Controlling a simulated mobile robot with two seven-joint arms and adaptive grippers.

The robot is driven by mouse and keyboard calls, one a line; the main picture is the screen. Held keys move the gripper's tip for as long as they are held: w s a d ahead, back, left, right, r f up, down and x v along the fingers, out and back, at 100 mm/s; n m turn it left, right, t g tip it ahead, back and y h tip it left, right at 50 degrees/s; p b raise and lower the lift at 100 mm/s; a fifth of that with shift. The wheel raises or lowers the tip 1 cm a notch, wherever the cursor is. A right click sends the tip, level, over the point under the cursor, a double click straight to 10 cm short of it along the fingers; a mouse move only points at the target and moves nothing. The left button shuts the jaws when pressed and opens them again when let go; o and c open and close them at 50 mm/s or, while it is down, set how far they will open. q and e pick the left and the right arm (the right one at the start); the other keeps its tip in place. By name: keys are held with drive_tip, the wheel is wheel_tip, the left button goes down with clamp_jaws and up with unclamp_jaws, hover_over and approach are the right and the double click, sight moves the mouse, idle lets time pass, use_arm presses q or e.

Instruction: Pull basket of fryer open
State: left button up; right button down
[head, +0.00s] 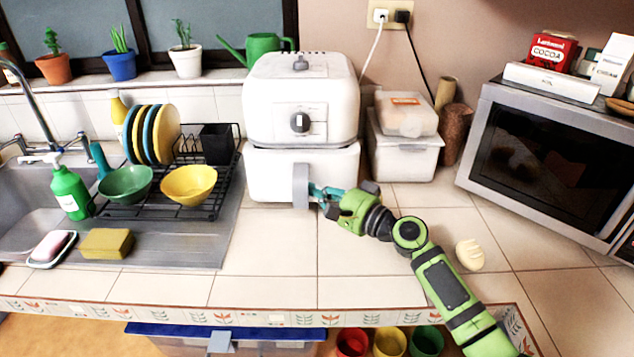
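The white fryer (300,95) stands on the tiled counter against the back wall. Its basket (272,176) is the lower white drawer, with a grey upright handle (300,186) on its front. The basket looks seated under the upper body, with only a thin seam between them. My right gripper (318,192) reaches in from the right, its fingertips at the right side of the handle. The fingers are small and partly hidden, so whether they are closed on the handle is unclear. My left gripper is not in view.
A dish rack (190,205) with plates and bowls stands left of the fryer. White containers (404,150) stand to its right, then a microwave (550,160). A small pale item (470,254) lies on the counter right of my arm. The counter in front of the fryer is clear.

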drive_tip(key=s+p, duration=0.5)
drive_tip(key=s, duration=0.9)
drive_tip(key=shift+s+r+p, duration=0.15)
drive_tip(key=shift+p, duration=0.2)
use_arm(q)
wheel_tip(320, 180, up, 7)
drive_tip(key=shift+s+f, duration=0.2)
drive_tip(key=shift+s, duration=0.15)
use_arm(e)
drive_tip(key=shift+a, duration=0.1)
